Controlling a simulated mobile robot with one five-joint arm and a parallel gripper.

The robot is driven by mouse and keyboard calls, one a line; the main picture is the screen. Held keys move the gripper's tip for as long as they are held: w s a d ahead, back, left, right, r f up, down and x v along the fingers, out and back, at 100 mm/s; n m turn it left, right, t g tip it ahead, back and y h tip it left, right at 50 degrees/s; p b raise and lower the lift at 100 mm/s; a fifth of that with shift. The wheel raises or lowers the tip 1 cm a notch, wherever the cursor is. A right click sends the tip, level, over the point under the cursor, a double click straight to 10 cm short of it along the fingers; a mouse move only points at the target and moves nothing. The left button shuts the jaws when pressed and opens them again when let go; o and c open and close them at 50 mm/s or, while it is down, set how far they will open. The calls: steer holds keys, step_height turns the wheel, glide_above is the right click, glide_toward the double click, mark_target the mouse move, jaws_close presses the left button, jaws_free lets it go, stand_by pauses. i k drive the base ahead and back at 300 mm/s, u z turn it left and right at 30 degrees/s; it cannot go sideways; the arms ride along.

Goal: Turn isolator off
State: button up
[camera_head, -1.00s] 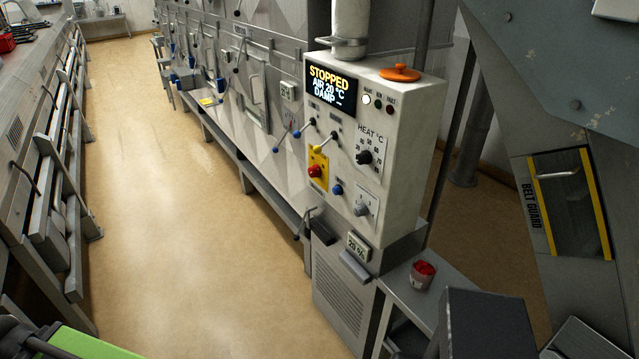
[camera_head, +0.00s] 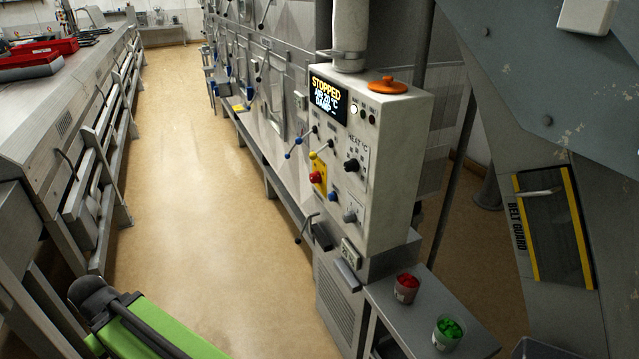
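A pale control box (camera_head: 385,165) stands right of centre, its display (camera_head: 328,99) reading STOPPED, AIR 20 °C, DAMP. On its front a yellow plate (camera_head: 320,165) carries a red knob (camera_head: 316,178), with a yellow-tipped lever (camera_head: 320,150) at its top. A blue-tipped lever (camera_head: 300,141) sticks out to the left. No isolator label can be read, so I cannot tell for sure which control it is. My gripper is not in view; a green and black part of my arm shows at bottom left, apart from the box.
A black heat knob (camera_head: 351,165) and a grey knob (camera_head: 349,216) share the panel. A low side table (camera_head: 420,310) holds tubs of red (camera_head: 406,288) and green (camera_head: 447,334) pieces. A belt guard (camera_head: 553,228) stands right, a long bench (camera_head: 75,110) left. The aisle floor (camera_head: 190,200) is clear.

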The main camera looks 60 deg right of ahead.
mark_target(314, 178)
steer(key=z, duration=0.2)
steer(key=i, duration=1)
steer(key=u, duration=0.1)
